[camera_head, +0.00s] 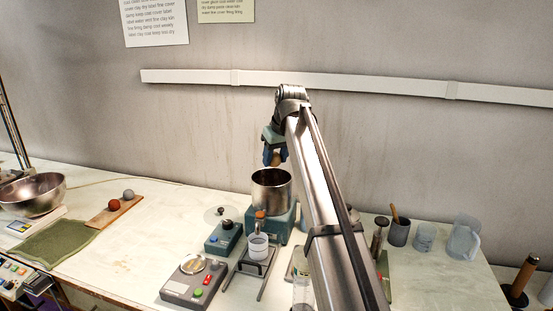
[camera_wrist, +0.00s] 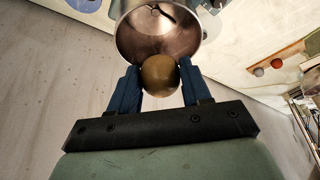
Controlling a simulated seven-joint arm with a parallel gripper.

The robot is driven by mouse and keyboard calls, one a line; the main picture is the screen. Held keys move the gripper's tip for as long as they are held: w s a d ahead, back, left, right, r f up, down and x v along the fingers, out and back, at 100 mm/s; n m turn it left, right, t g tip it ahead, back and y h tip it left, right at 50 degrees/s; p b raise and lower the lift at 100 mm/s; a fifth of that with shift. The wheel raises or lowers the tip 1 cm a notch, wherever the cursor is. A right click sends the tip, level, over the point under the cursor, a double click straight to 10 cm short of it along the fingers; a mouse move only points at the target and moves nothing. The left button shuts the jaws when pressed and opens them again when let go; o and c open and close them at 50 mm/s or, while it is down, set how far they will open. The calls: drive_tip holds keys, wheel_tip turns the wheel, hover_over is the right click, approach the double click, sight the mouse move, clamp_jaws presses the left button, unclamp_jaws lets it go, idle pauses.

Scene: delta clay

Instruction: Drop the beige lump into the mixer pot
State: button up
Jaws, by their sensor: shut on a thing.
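The beige lump (camera_wrist: 160,75) is a rounded brownish-tan ball between the two blue fingers of my gripper (camera_wrist: 158,88) in the wrist view. My gripper is shut on it. In the head view my gripper (camera_head: 273,156) hangs just above the mixer pot (camera_head: 271,190), a steel pot on a teal base. In the wrist view the open mouth of the pot (camera_wrist: 135,40) lies beyond the lump, with a dark stirrer part inside. The lump overlaps the pot's near rim in that view. The pot's floor is partly hidden.
Control boxes (camera_head: 196,281) and a burner stand with a beaker (camera_head: 258,246) are in front of the pot. A wooden board (camera_head: 114,211) with a red and a grey ball lies left, near a steel bowl (camera_head: 33,194). Cups and a jug (camera_head: 463,240) stand right.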

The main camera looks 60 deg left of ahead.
drive_tip(key=shift+f, duration=2.85)
drive_tip(key=o, duration=1.2)
drive_tip(key=shift+c, duration=0.2)
drive_tip(key=v, duration=1.4)
drive_tip(key=shift+a+f, duration=0.1)
